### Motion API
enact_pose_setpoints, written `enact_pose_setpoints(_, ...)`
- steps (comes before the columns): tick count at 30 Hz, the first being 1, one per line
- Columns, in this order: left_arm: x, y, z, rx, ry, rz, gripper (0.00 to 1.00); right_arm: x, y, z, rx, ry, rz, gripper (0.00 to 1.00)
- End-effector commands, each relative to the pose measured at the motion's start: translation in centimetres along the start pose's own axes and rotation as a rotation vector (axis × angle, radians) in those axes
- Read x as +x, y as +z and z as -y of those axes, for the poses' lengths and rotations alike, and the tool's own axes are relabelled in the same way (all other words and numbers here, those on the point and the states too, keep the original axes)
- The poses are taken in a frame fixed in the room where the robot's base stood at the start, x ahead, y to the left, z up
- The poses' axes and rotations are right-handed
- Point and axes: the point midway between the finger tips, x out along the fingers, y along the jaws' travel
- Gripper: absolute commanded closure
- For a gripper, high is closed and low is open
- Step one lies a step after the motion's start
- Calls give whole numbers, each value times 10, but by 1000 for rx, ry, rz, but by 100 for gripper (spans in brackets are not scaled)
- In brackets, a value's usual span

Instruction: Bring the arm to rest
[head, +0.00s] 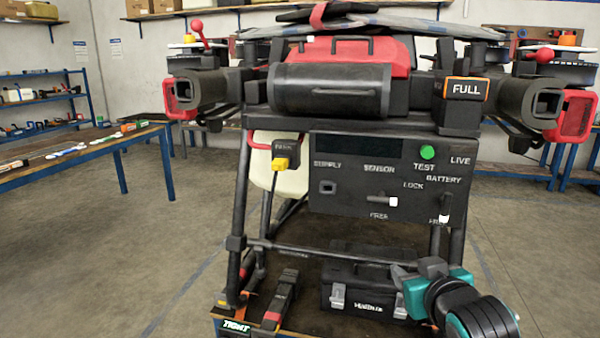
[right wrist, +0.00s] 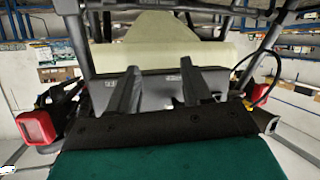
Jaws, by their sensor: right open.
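My right arm (head: 478,312), teal and black, comes in at the lower right of the head view. Its gripper (head: 402,274) is low, in front of the stand's right leg and beside the black toolbox. In the right wrist view, the two dark fingers of the right gripper (right wrist: 158,82) stand apart, with nothing seen between them. Beyond them are a grey surface and a pale tank (right wrist: 160,45). My left gripper is out of view.
A spray drone (head: 335,88) sits on a black stand with a control panel (head: 360,200). Below are a toolbox (head: 358,292) and a red-banded black lever (head: 279,302). A blue-legged table (head: 85,150) stands left. Floor is clear on both sides.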

Motion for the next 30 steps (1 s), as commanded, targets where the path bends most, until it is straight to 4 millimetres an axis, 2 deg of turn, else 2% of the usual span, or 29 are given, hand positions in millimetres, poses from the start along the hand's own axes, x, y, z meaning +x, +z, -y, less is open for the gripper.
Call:
enact_pose_setpoints(1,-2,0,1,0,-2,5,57,0,36,9,1,-24,39,51)
enact_pose_setpoints(5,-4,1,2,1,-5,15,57,-9,113,29,4,-79,98,51)
enact_pose_setpoints(9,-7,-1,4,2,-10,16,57,-38,194,50,18,-128,158,51)
enact_pose_setpoints(12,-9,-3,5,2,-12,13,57,-65,241,61,33,-154,193,51)
enact_pose_setpoints(15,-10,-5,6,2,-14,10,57,-90,275,69,45,-170,218,51)
enact_pose_setpoints(18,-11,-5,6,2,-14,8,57,-108,296,74,53,-178,233,51)
enact_pose_setpoints(21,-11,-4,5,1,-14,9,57,-117,305,76,57,-182,238,51)
enact_pose_setpoints(30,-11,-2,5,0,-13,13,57,-118,306,76,57,-183,237,51)
